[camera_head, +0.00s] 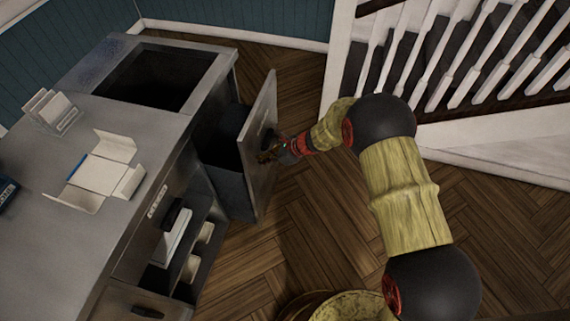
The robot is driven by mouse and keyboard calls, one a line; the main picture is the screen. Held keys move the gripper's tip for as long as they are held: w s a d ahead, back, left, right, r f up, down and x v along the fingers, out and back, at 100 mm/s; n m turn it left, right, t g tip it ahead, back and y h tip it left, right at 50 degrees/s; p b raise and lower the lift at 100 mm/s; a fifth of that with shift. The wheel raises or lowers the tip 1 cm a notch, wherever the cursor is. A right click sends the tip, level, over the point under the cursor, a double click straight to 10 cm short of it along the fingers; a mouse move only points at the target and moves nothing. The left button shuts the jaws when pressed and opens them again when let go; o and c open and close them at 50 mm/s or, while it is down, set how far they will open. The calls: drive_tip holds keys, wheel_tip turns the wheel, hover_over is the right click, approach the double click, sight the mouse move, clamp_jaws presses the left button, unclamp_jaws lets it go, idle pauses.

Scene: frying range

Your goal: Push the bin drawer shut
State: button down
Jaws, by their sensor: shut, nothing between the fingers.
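The bin drawer (262,150) is pulled out from the right side of the steel counter. Its grey front panel stands upright, and a dark bin (229,170) sits behind it. A gap shows between the panel and the cabinet. My gripper (266,156) is shut and empty at the panel, by its outer face near the handle. I cannot tell whether the fingertips touch the panel. My arm reaches in from the right.
The steel counter (140,137) has an open cardboard box (101,172), a white holder (50,110) and a dark opening (155,77). Open shelves (188,246) lie below. A white railing (440,60) bounds the back right. Wooden floor (330,215) is clear right of the drawer.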

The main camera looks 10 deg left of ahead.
sight(253, 143)
drive_tip(key=a, duration=1.6)
drive_tip(key=shift+w+a+p, duration=0.3)
drive_tip(key=shift+a+p, duration=0.05)
drive_tip(key=shift+p, duration=0.05)
drive_tip(key=shift+r, duration=0.1)
drive_tip(key=d+r+p, duration=0.1)
drive_tip(key=d+r, duration=0.1)
drive_tip(key=d, duration=0.1)
drive_tip(key=d+r+p, duration=0.1)
drive_tip(key=d+r, duration=0.1)
drive_tip(key=d, duration=0.2)
drive_tip(key=d+r+p, duration=0.1)
drive_tip(key=d+r, duration=0.1)
drive_tip(key=d, duration=0.2)
drive_tip(key=shift+s+d+r, duration=0.15)
drive_tip(key=shift+r, duration=0.2)
